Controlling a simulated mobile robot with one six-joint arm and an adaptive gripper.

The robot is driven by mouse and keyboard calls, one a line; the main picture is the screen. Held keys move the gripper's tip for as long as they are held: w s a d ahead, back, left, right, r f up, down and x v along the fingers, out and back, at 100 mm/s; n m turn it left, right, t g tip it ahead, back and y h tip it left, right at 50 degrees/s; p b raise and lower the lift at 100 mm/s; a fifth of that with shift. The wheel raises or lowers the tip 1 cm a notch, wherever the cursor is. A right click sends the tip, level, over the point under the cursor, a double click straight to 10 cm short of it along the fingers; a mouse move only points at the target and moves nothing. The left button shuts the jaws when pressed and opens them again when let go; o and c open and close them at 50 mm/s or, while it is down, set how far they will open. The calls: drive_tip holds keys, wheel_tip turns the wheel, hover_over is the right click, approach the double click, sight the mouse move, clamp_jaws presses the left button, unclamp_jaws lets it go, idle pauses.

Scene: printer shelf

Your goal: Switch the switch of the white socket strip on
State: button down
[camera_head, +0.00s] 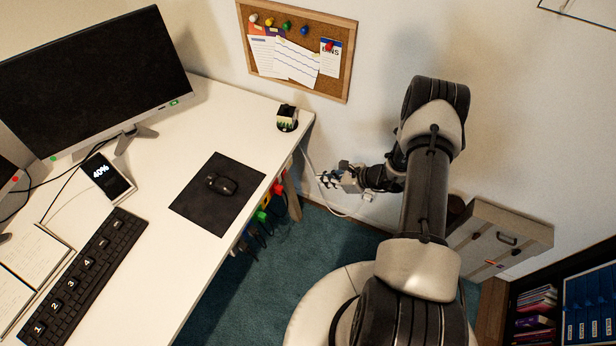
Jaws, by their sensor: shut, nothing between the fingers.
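My gripper (325,180) is shut and empty. It points left, just off the right edge of the desk and close to the back wall. A row of plugs hangs beside the desk's right side, with a red plug (278,189) and a green plug (261,215) showing. They are lower left of my gripper, apart from it. The white socket strip itself cannot be made out clearly, as the desk edge hides most of that area. Its switch is not visible, so its position cannot be told.
The white desk (218,130) fills the left, with a monitor (95,85), keyboard (80,280) and mouse (221,184). A white cable (312,172) runs down behind my gripper. A grey case (500,235) stands right. Teal carpet (270,290) is open below.

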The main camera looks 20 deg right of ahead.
sight(285, 175)
drive_tip(key=w+a+r+b+x, duration=0.1)
drive_tip(key=r+b+x, duration=0.1)
drive_tip(key=x, duration=1)
drive_tip(key=shift+w+a+b, duration=0.2)
drive_tip(key=shift+b, duration=0.3)
drive_tip(key=shift+w+a+r+b, duration=0.35)
drive_tip(key=shift+w+a+b, duration=0.05)
drive_tip(key=shift+a, duration=0.05)
drive_tip(key=shift+d, duration=0.1)
